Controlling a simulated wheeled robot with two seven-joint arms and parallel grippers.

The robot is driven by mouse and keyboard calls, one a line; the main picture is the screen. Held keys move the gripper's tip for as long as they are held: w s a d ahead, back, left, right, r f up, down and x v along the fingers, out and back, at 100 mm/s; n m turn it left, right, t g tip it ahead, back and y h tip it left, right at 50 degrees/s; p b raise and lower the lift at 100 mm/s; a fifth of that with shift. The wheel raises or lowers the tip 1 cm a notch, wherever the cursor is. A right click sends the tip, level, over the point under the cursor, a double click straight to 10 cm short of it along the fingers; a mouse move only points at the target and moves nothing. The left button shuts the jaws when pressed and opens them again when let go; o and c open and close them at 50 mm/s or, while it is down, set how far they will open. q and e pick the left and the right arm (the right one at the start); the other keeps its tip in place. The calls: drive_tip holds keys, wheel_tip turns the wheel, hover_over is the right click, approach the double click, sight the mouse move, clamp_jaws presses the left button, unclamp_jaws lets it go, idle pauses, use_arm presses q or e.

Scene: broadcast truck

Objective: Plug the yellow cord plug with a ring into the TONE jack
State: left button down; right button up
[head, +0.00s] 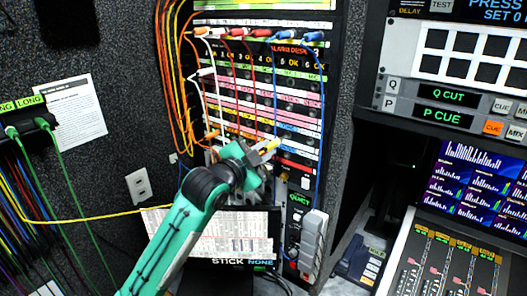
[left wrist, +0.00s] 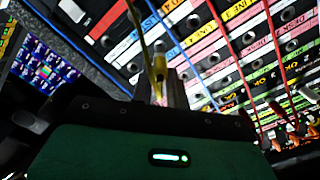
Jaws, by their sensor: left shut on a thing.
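My left gripper (head: 257,157) is shut on a yellow plug (head: 269,146) in front of the lower rows of the patch panel (head: 265,98). The left wrist view shows the yellow plug (left wrist: 160,68) between the grey fingers (left wrist: 174,88), with a thin yellow cord rising from it. I cannot make out its ring clearly. A yellow cord (head: 110,218) also runs in from the left in the head view and passes behind my arm. The TONE label is not legible, and I cannot tell whether the plug touches a jack. My right gripper is not in view.
White, red, blue and orange cords hang across the panel from plugs along its upper row. A cord rack (head: 28,127) is at the left. A monitor (head: 232,240) sits below the panel. A control console (head: 450,245) stands at the right.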

sight(280, 140)
use_arm(q)
drive_tip(key=shift+r+p, duration=0.1)
drive_tip(key=shift+p, duration=0.55)
idle(1.1)
drive_tip(key=shift+x, duration=1.95)
drive_tip(key=c, duration=1.3)
unclamp_jaws()
drive_tip(key=shift+w+d, duration=0.1)
drive_tip(key=shift+s+a+f, duration=0.2)
drive_tip(key=shift+s+a, duration=0.15)
drive_tip(key=shift+s, duration=0.1)
drive_tip(key=b+v, duration=0.5)
drive_tip(key=v, duration=0.7)
drive_tip(key=shift+s+a+r, duration=0.15)
drive_tip(key=shift+s+a, duration=0.05)
drive_tip(key=shift+s, duration=0.1)
